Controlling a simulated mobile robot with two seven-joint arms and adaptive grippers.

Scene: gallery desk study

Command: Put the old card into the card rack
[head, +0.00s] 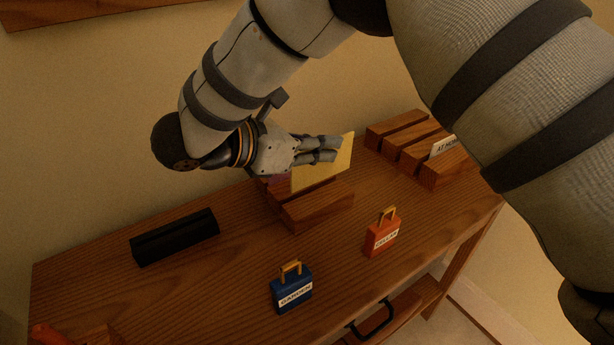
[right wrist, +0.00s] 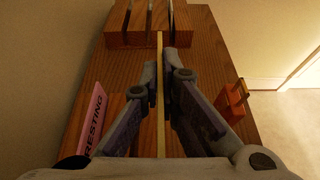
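My right gripper (head: 325,150) is shut on a yellow card (head: 340,165). The card stands upright; in the right wrist view the card (right wrist: 160,90) shows edge-on between the two fingers. It is above or at a slotted wooden block (head: 318,205); whether it touches a slot I cannot tell. A pink card (right wrist: 97,118) with lettering ending "RESTING" stands at the left of this near block. A second slotted wooden block (head: 432,175) lies farther right and holds a white card (head: 443,146) reading "AT HOM...". My left gripper is out of view.
A black bar-shaped holder (head: 175,238) lies on the desk (head: 225,275) at left. A blue tag with a yellow handle (head: 292,290) and an orange one (head: 382,238) stand near the front. The wall is close behind.

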